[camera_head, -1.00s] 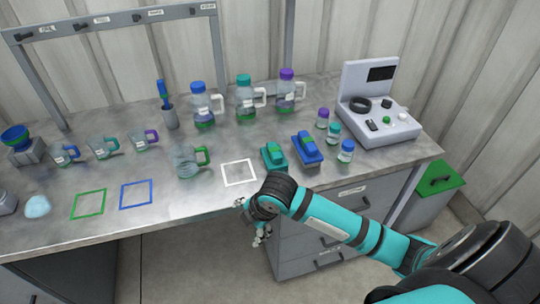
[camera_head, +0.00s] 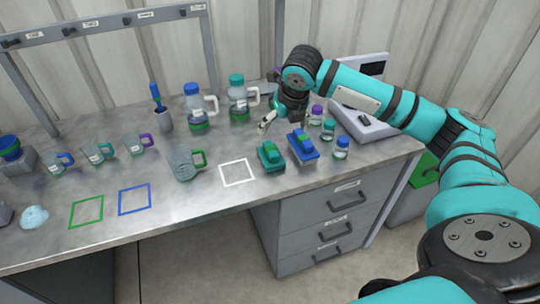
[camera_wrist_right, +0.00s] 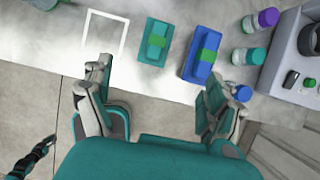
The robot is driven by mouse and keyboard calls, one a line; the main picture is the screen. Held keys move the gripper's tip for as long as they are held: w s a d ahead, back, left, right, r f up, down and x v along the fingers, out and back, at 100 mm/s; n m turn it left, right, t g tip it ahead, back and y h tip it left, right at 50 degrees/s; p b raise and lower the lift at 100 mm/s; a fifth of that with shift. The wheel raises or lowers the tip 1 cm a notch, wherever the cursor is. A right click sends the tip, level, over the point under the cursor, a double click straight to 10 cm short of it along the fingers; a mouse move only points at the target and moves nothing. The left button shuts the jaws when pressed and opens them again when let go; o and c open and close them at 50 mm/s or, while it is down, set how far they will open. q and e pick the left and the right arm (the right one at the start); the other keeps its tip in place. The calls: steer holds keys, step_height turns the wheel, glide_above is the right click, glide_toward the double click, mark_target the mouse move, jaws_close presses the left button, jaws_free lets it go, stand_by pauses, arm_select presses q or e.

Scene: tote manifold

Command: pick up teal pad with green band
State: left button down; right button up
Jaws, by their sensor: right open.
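The teal pad with green band (camera_head: 270,158) lies on the grey bench near its front edge, just right of the white square outline. In the right wrist view the teal pad (camera_wrist_right: 155,42) lies ahead of the fingers, nearer the left one. My right gripper (camera_head: 267,122) is open and empty, raised over the bench; in the head view it appears behind the pad. Its two spread fingers show in the right wrist view (camera_wrist_right: 157,92). A dark jointed part at that view's lower left may be my left gripper; its jaws are unclear.
A blue pad with green band (camera_head: 302,145) lies right beside the teal pad. Small capped jars (camera_head: 328,130) and a grey device (camera_head: 360,125) stand further right. A clear mug (camera_head: 183,164) stands left of the white outline (camera_head: 237,173); tall bottles (camera_head: 238,98) stand behind.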

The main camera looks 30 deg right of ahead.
mark_target(272, 149)
steer(key=p+x, duration=0.1)
steer(key=x, duration=1)
steer(key=shift+w+a+f, duration=0.1)
steer(key=shift+w+f, duration=0.05)
steer(key=shift+f, duration=0.2)
steer(key=shift+a+p+x, duration=0.15)
steer(key=shift+p+x, duration=0.35)
steer(key=shift+x, duration=0.85)
steer(key=shift+a+p+x, duration=0.15)
steer(key=shift+p+x, duration=0.3)
steer(key=shift+x, duration=0.9)
steer(key=shift+w+r, duration=0.1)
steer(key=c, duration=1.3)
